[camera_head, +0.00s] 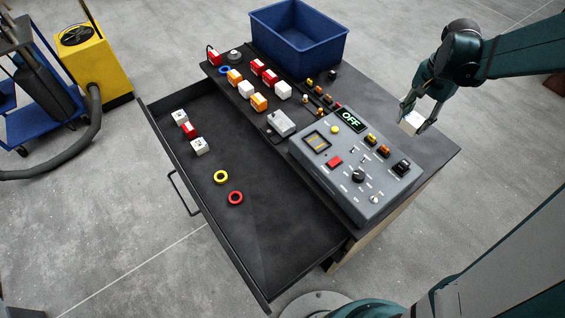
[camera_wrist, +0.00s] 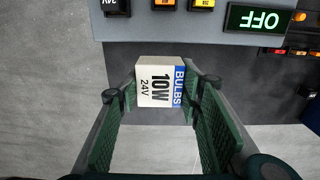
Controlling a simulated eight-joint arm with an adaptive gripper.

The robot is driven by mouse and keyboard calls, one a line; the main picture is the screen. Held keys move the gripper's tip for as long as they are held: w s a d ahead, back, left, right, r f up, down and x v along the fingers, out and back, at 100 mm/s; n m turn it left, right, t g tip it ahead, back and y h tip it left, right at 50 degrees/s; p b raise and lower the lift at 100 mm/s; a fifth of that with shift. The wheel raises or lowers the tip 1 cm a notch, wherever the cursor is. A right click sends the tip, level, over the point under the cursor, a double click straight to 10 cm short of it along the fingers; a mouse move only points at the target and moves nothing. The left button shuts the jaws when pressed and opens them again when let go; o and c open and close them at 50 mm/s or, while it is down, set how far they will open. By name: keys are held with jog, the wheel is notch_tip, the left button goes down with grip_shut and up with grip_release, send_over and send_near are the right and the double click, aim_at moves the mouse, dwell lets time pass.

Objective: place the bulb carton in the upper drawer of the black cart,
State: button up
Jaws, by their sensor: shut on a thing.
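The bulb carton (camera_wrist: 160,84) is a small white box with a blue "BULBS" band and "10W 24V" print. My gripper (camera_wrist: 160,95) is shut on it, with a green pad on each side. In the head view, my gripper (camera_head: 418,116) holds the carton (camera_head: 411,123) beside the right edge of the black cart's top (camera_head: 432,140). The upper drawer (camera_head: 270,225) of the cart is pulled open at the lower left. In it lie two white cartons (camera_head: 200,147), a red one (camera_head: 189,130), a yellow ring (camera_head: 221,177) and a red ring (camera_head: 235,198).
A grey control panel (camera_head: 345,190) with an "OFF" display stands on the cart top between my gripper and the drawer. A blue bin (camera_head: 300,58) and several small coloured parts sit farther back. The drawer's near part is bare. A yellow machine (camera_head: 85,55) stands at left.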

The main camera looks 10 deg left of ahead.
jog(key=s+a+n+b, duration=0.2)
jog(key=a, duration=1.3)
jog(key=n+b, duration=0.7)
jog(key=b, duration=0.1)
send_over(252, 222)
notch_tip(252, 222, down, 22)
jog(key=shift+f+b, duration=0.8)
jog(key=shift+f, duration=2.2)
jog(key=shift+f+b, duration=0.6)
jog(key=shift+f, duration=1.3)
